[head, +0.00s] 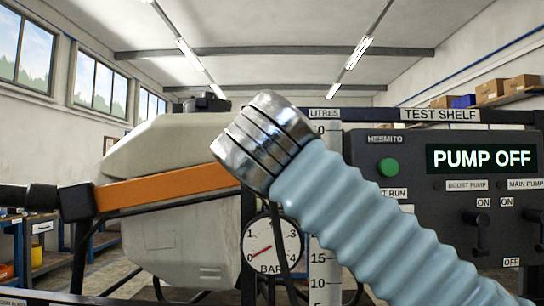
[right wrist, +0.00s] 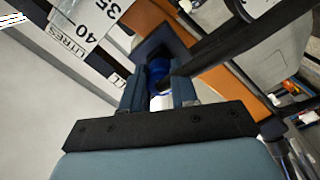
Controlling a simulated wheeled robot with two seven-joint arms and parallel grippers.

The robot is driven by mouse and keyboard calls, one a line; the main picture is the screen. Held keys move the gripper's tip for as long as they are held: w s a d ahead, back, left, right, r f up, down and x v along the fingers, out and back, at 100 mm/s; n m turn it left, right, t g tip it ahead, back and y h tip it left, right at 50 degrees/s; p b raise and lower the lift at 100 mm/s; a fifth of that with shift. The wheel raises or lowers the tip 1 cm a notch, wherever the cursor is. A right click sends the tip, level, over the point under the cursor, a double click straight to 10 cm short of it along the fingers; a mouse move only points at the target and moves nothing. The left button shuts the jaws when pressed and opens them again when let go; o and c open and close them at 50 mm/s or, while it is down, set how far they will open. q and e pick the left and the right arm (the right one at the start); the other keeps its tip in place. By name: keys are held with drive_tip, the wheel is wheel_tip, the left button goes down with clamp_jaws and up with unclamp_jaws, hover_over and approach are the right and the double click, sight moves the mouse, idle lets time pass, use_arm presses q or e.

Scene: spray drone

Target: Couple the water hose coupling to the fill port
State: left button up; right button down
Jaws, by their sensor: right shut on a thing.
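My right arm crosses the head view from the lower right and hides my right gripper there. In the right wrist view my right gripper (right wrist: 158,95) is shut on a small blue piece, apparently the water hose coupling (right wrist: 158,72), mostly hidden between the fingers. A dark blue, square-edged part (right wrist: 158,45) shows just beyond the fingertips; I cannot tell whether they touch. The beige tank (head: 170,235) stands behind my arm in the head view, with a black fitting (head: 205,103) on top. I cannot make out the fill port clearly. My left gripper is out of view.
An orange bar (head: 165,187) crosses the tank's front. A pressure dial (head: 268,250) and a litres scale (head: 325,235) stand close by my arm. A control panel (head: 450,180) reading PUMP OFF is at the right. In the right wrist view, a dark bar (right wrist: 235,38) passes close to the fingers.

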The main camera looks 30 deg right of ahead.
drive_tip(key=shift+w+d, duration=0.2)
drive_tip(key=shift+w, duration=0.15)
drive_tip(key=c, duration=0.8)
unclamp_jaws()
drive_tip(key=v, duration=1.3)
drive_tip(key=shift+s+a, duration=0.25)
drive_tip(key=shift+f, duration=0.1)
